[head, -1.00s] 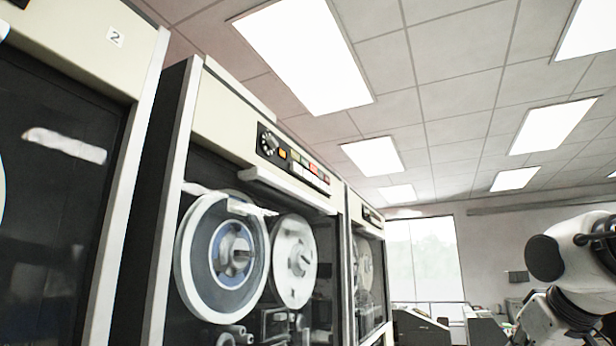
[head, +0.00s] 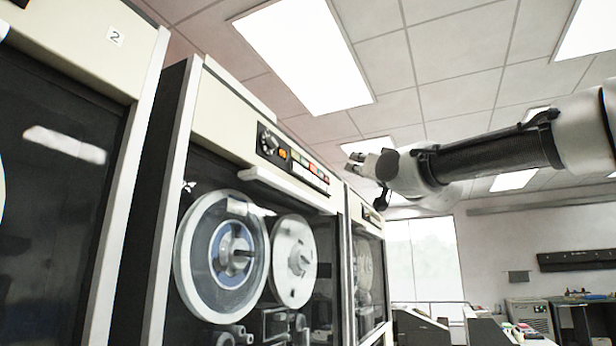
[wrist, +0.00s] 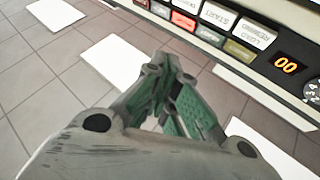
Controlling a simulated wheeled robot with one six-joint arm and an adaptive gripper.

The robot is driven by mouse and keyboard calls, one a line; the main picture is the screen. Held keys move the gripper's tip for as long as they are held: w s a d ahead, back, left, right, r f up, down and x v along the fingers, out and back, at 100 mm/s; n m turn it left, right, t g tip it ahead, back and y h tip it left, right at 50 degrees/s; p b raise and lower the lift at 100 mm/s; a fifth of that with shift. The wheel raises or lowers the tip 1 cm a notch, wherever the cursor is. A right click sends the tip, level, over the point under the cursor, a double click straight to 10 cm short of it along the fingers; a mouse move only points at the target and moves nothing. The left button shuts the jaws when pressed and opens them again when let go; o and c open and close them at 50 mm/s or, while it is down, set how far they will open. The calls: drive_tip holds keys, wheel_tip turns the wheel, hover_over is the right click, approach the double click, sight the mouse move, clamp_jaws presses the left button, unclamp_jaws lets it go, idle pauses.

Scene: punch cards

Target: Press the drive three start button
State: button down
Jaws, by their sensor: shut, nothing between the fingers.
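A control panel (head: 292,160) runs across the top of the tape cabinet right of the one marked 2. No number shows on this cabinet. In the wrist view, a white button labelled START (wrist: 216,16) sits in the panel's row, beside a white LOAD REWIND button (wrist: 252,36). Red, green and other coloured buttons lie along the same row. My gripper (head: 356,162) is in front of and to the right of the panel in the head view, apart from it. In the wrist view my gripper's fingers (wrist: 172,62) are together and empty, short of the buttons.
An orange 00 display (wrist: 287,65) and a dial (wrist: 312,91) are at one end of the panel. A pale ledge (head: 285,188) juts out below it. Tape reels (head: 222,255) sit behind the glass. The cabinet marked 2 (head: 80,45) stands at left. Open space lies at right.

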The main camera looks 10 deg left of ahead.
drive_tip(key=shift+a, duration=0.1)
approach(308, 166)
drive_tip(key=shift+w+a+r, duration=0.2)
drive_tip(key=shift+w+r, duration=0.75)
drive_tip(key=shift+w, duration=0.1)
drive_tip(key=shift+a, duration=0.1)
idle(1.0)
drive_tip(key=shift+w+a, duration=0.15)
drive_tip(key=shift+a, duration=0.15)
drive_tip(key=shift+w+a, duration=0.15)
drive_tip(key=shift+a, duration=0.35)
idle(0.7)
drive_tip(key=shift+d, duration=0.15)
idle(0.3)
drive_tip(key=shift+s+d, duration=0.3)
drive_tip(key=shift+d, duration=0.45)
drive_tip(key=shift+d, duration=0.1)
drive_tip(key=shift+s+d, duration=0.3)
drive_tip(key=shift+d, duration=0.45)
drive_tip(key=shift+s+d, duration=0.25)
drive_tip(key=shift+d, duration=0.5)
drive_tip(key=shift+s+d, duration=0.3)
drive_tip(key=shift+d, duration=0.45)
